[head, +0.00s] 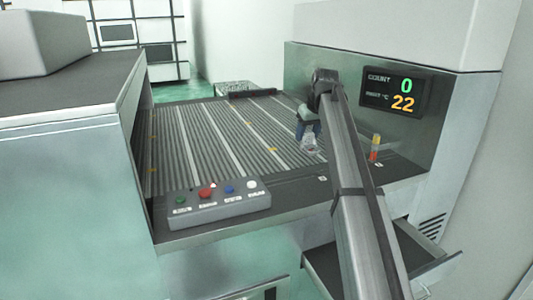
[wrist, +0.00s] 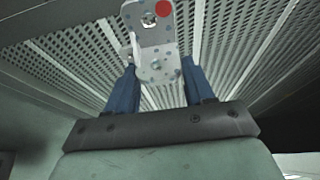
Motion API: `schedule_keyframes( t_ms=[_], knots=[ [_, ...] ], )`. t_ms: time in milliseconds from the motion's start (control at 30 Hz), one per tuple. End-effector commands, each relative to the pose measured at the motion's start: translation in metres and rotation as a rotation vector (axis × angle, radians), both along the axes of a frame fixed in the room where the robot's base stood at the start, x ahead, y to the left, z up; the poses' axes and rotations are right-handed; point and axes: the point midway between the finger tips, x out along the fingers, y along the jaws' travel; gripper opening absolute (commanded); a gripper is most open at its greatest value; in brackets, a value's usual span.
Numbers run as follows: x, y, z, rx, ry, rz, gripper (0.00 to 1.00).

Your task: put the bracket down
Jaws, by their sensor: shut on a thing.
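The bracket (wrist: 152,45) is a light metal plate with holes and a red dot near its far end. In the wrist view it sits between the two blue fingers of my gripper (wrist: 157,85), which is shut on it. In the head view the bracket (head: 310,143) shows as a small pale shape at the end of my gripper (head: 309,128), over the right part of the ribbed bed (head: 215,138). My arm hides some of the area right of it. I cannot tell whether the bracket touches the bed.
A control box (head: 218,203) with several coloured buttons stands at the bed's front edge. A small orange and yellow light (head: 375,147) stands at the right, below a display (head: 393,92) reading 0 and 22. The middle and left of the bed look mostly clear.

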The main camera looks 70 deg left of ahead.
Motion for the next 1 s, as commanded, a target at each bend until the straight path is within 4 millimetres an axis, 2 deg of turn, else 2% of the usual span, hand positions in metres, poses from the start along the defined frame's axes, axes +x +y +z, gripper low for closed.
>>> schedule_keyframes(
  t_ms=[33,100,200,333,567,900,1000],
  knots=[
    [-0.009,0.025,0.007,0.001,-0.001,0.004,0.21],
    [-0.023,0.047,0.013,0.002,-0.001,0.006,0.21],
    [-0.041,0.072,0.019,0.003,-0.001,0.006,0.21],
    [-0.058,0.094,0.024,0.004,-0.001,0.008,0.21],
    [-0.070,0.107,0.022,0.004,-0.001,0.007,0.21],
    [-0.070,0.106,-0.027,0.004,-0.001,0.007,0.21],
    [-0.070,0.107,-0.035,0.006,-0.001,0.007,0.21]
  ],
)
